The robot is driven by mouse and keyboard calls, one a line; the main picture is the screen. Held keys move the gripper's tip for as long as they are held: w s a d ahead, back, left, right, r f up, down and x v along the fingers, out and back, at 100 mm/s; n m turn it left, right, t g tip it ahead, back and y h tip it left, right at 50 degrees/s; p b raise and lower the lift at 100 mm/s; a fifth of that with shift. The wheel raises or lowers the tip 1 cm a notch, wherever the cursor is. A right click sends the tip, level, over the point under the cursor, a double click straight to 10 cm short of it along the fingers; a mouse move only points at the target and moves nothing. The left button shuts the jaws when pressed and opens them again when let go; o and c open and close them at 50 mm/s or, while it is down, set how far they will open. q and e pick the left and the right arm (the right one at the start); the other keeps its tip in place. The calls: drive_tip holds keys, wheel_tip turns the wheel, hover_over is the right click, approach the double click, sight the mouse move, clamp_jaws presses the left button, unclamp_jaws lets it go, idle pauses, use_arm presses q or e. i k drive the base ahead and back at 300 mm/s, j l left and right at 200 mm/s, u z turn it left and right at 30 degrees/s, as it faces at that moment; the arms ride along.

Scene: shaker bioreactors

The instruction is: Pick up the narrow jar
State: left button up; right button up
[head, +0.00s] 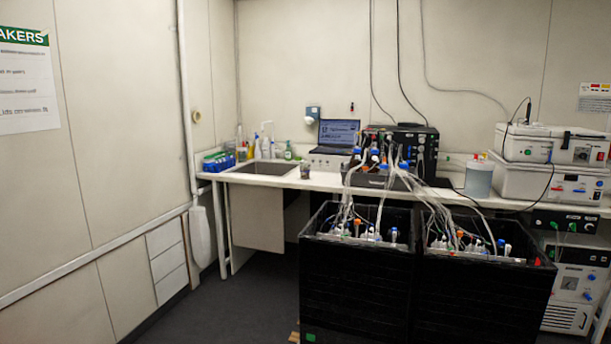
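A small, narrow greyish jar (305,171) stands upright near the front edge of the white bench (270,181), between the sink and the bundle of tubes. It is small in the head view, so its lid and contents cannot be made out. A wider, translucent grey-blue jar (479,179) stands farther right on the bench, beside the stacked white instruments. Neither of my grippers shows in the head view.
Two black tubs (355,285) with tubes and bottles stand on the floor before the bench. A laptop (338,134) and a black device (412,143) are behind. A sink (262,168) lies left. Dark floor is open at front left.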

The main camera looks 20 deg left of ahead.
sight(304, 168)
drive_tip(key=i+j+u, duration=0.85)
drive_tip(key=i, duration=0.15)
drive_tip(key=i+j, duration=0.2)
drive_tip(key=i, duration=0.3)
drive_tip(key=i+j, duration=0.15)
drive_tip(key=i, duration=0.3)
drive_tip(key=i+j+u, duration=0.1)
drive_tip(key=i, duration=0.4)
drive_tip(key=i+j, duration=0.25)
drive_tip(key=i, duration=0.2)
